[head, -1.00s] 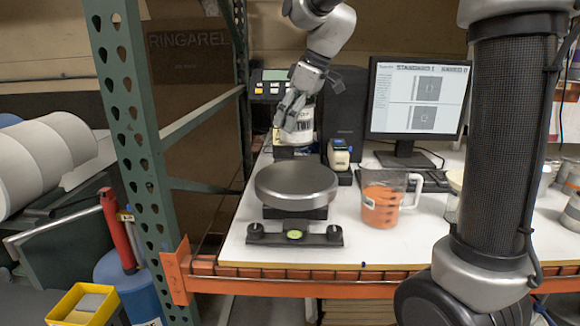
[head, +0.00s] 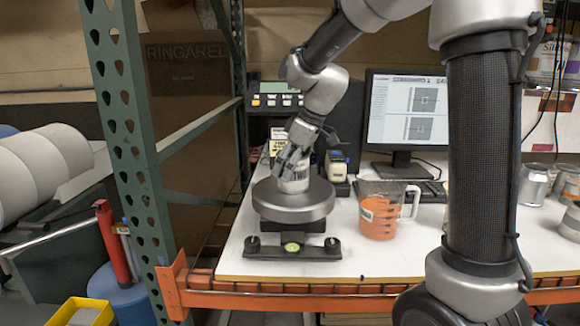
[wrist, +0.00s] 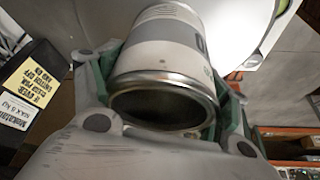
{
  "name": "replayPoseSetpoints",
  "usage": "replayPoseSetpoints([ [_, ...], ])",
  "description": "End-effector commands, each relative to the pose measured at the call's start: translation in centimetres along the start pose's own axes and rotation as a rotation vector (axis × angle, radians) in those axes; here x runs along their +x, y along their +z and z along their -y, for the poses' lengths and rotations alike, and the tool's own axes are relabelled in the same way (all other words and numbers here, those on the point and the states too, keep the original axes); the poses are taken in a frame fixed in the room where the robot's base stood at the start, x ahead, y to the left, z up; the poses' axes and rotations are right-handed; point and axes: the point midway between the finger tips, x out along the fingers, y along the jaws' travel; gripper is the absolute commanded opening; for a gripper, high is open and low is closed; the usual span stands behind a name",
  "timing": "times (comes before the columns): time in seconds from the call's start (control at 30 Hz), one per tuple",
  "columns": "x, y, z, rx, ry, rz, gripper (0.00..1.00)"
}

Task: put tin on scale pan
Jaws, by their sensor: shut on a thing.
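The tin (head: 294,183) is a small can with a white label and metal rim. My gripper (head: 290,160) is shut around it from above and behind. In the wrist view the tin (wrist: 165,55) sits between my gripper's green-padded fingers (wrist: 170,90), its dark rimmed end facing the camera. The scale pan (head: 293,208) is a round grey metal disc. In the head view the tin is upright and overlaps the far part of the pan; I cannot tell whether its base touches it.
A jug of orange liquid (head: 380,212) stands right of the pan. A black bar with a bubble level (head: 292,247) lies in front. A scale display (head: 275,97) and a monitor (head: 407,110) stand behind. A green rack post (head: 128,130) rises at the left.

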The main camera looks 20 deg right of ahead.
Motion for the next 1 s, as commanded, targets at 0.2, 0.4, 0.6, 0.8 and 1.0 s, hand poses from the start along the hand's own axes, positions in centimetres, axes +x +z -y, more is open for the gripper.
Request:
replayPoseSetpoints([
  [0.2, 0.1, 0.1, 0.0, 0.000, -0.001, 0.001, 0.97],
  [0.4, 0.1, 0.1, 0.0, 0.000, -0.001, 0.000, 0.97],
  [0.6, -0.4, -0.1, 0.0, 0.000, 0.001, -0.001, 0.97],
  [0.8, -3.9, -0.1, 0.0, 0.001, 0.002, -0.004, 0.97],
  [1.0, -8.4, -0.1, -0.1, 0.000, 0.003, -0.003, 0.97],
])
